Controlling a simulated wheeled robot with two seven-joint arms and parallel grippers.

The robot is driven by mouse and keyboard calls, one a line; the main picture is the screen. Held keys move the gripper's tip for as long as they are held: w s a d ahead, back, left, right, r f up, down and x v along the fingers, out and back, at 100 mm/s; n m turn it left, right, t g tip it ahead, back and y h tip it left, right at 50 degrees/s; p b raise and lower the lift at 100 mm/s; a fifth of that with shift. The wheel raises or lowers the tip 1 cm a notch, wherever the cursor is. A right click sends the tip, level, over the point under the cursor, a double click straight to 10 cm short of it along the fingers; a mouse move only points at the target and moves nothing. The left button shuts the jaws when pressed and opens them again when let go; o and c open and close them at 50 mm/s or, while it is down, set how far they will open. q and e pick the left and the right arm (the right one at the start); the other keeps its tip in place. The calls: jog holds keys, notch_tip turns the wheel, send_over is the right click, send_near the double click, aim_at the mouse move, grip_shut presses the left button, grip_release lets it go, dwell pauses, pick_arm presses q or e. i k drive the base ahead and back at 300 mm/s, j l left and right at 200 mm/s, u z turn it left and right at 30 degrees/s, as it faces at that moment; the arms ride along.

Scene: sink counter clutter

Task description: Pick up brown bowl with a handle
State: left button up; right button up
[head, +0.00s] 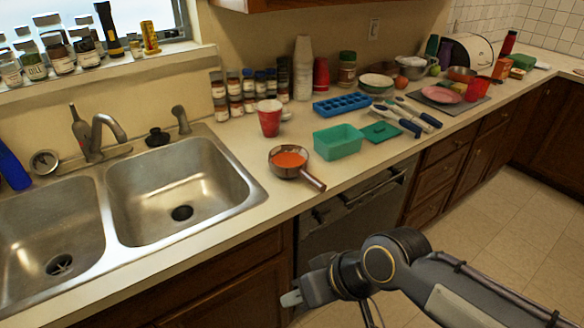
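The brown bowl with a handle (290,162) sits upright on the counter, just right of the sink. Its inside looks orange, and its handle points to the lower right, towards the counter's front edge. My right gripper (291,299) is in front of the cabinets, below the counter top and well apart from the bowl. Only a small light grey fingertip part of it shows, so I cannot tell if it is open or shut. My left gripper is not in view.
A double sink (180,180) lies left of the bowl. A red cup (269,118) stands behind it. A green container (338,141) and a blue tray (342,105) are to its right. Spice jars stand at the back. The counter strip in front of the green container is clear.

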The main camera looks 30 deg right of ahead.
aim_at(287, 162)
jog(key=z, duration=1.5)
